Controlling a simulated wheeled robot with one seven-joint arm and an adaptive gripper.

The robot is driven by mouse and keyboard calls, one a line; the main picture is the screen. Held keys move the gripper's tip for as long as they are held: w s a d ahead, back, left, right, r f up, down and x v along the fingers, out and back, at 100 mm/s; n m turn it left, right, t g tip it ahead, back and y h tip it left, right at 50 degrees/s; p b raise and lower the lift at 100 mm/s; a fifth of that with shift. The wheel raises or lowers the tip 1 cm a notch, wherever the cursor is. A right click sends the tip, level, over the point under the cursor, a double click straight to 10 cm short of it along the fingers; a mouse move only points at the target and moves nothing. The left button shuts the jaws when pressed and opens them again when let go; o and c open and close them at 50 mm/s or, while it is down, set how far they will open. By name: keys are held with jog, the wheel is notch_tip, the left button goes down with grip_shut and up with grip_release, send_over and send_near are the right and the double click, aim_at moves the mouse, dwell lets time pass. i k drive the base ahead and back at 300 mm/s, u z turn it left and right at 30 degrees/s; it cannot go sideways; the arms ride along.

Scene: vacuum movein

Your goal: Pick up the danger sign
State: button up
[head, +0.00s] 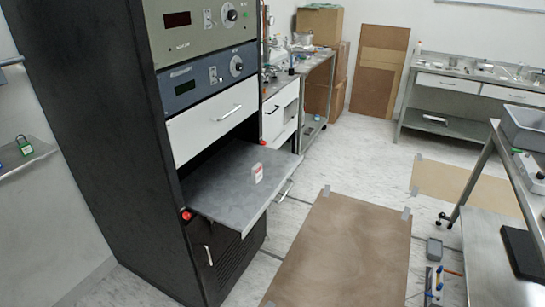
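A small upright tag, white with a red upper part (257,173), stands on the grey pull-out shelf (215,185) of the black rack. It looks like the danger sign, but its lettering is too small to read. It stands near the shelf's right side, with bare shelf around it. My gripper is not in view, so its state and distance from the sign are hidden.
The black rack (100,130) rises left of the shelf, with a white drawer (212,120) above it. A brown floor sheet (340,250) lies to the right. A metal bench (490,270) stands at the right edge. A green padlock (24,145) is at far left.

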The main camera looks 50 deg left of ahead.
aim_at(257, 171)
jog(key=i, duration=0.65)
jog(key=u, duration=2)
